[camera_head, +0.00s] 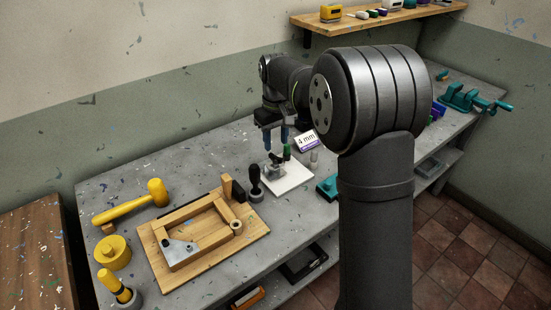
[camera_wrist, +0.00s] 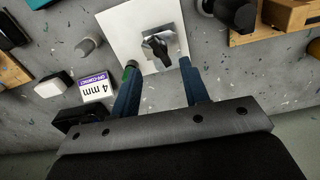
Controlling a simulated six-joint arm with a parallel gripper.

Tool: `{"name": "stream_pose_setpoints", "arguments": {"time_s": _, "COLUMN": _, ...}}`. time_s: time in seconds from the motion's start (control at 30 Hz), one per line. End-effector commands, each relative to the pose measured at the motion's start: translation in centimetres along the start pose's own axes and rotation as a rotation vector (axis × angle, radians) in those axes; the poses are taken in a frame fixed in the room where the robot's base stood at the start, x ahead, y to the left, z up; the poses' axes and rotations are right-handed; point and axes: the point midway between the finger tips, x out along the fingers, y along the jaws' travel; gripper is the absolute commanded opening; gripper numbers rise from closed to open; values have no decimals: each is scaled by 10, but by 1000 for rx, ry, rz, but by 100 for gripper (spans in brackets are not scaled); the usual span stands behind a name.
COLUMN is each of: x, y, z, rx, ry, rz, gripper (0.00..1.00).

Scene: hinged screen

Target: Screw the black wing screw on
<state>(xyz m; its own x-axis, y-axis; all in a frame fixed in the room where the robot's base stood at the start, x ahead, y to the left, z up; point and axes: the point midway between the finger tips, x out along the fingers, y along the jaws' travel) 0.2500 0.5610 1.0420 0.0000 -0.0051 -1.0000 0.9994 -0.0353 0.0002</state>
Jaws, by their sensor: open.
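My gripper (camera_head: 277,146) points down over the white plate (camera_head: 294,182), its two blue fingers apart with nothing between them. In the wrist view the fingertips (camera_wrist: 158,66) stand on either side of the near edge of the white plate (camera_wrist: 115,27). A small metal piece (camera_wrist: 177,43) sits on this plate. A black winged part (camera_wrist: 155,46), which looks like the wing screw, is on the metal piece, just beyond the fingertips. In the head view the metal piece (camera_head: 275,171) is below the gripper and the black part is too small to tell.
A green-topped item (camera_head: 287,152) stands close beside the fingers, and a grey cylinder (camera_head: 314,160) is to its right. A "4 mm" label box (camera_head: 306,141) is behind. A black-handled tool (camera_head: 255,180) stands left of the plate, near a wooden frame (camera_head: 176,215) on a board.

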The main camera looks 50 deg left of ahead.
Motion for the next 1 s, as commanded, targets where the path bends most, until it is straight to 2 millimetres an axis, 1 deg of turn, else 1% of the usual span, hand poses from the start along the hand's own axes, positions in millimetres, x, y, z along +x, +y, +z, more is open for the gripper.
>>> {"name": "stream_pose_setpoints", "arguments": {"time_s": 0.03, "x": -4, "y": 0, "z": -1, "rx": -4, "ry": 1, "rz": 1, "gripper": 52}}
{"name": "stream_pose_setpoints", "arguments": {"time_s": 0.07, "x": -11, "y": 0, "z": -2, "rx": -9, "ry": 1, "rz": 2, "gripper": 58}}
{"name": "stream_pose_setpoints", "arguments": {"time_s": 0.1, "x": -20, "y": 0, "z": -2, "rx": -17, "ry": -2, "rz": 2, "gripper": 60}}
{"name": "stream_pose_setpoints", "arguments": {"time_s": 0.2, "x": -36, "y": 0, "z": -3, "rx": -33, "ry": -10, "rz": 1, "gripper": 60}}
{"name": "stream_pose_setpoints", "arguments": {"time_s": 0.27, "x": -37, "y": 0, "z": -2, "rx": -36, "ry": -14, "rz": 0, "gripper": 60}}
{"name": "stream_pose_setpoints", "arguments": {"time_s": 0.37, "x": -31, "y": 0, "z": -2, "rx": -36, "ry": -15, "rz": 0, "gripper": 60}}
{"name": "stream_pose_setpoints", "arguments": {"time_s": 0.47, "x": -21, "y": 0, "z": -2, "rx": -36, "ry": -16, "rz": -1, "gripper": 60}}
{"name": "stream_pose_setpoints", "arguments": {"time_s": 0.97, "x": 54, "y": 0, "z": 0, "rx": -36, "ry": -17, "rz": -1, "gripper": 60}}
{"name": "stream_pose_setpoints", "arguments": {"time_s": 1.0, "x": 52, "y": 0, "z": -1, "rx": -36, "ry": -13, "rz": 0, "gripper": 54}}
